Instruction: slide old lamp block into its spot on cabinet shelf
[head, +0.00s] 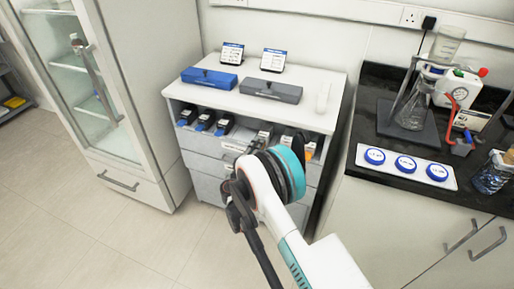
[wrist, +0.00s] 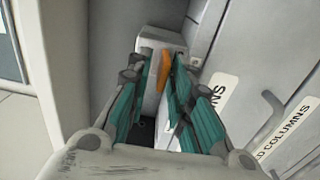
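In the wrist view a pale grey block with an orange face (wrist: 164,70) lies between the teal pads of my gripper (wrist: 163,82). The pads sit close against both its sides, and the gripper looks shut on it. I take it for the old lamp block; its name cannot be read. In the head view my wrist hides most of the gripper, at the right part of the cabinet's open shelf. A bit of orange (head: 310,151) shows just right of my wrist. The white cabinet (head: 180,92) holds several blocks on this shelf, blue-ended ones (head: 204,121) at left and grey-white ones (head: 263,134) near the middle.
A blue case (head: 209,78) and a grey case (head: 271,91) lie on the cabinet top, with two small signs behind. Drawer fronts with labels (wrist: 285,132) run close along the right in the wrist view. A dark counter (head: 390,178) with glassware stands at right. The floor at left is clear.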

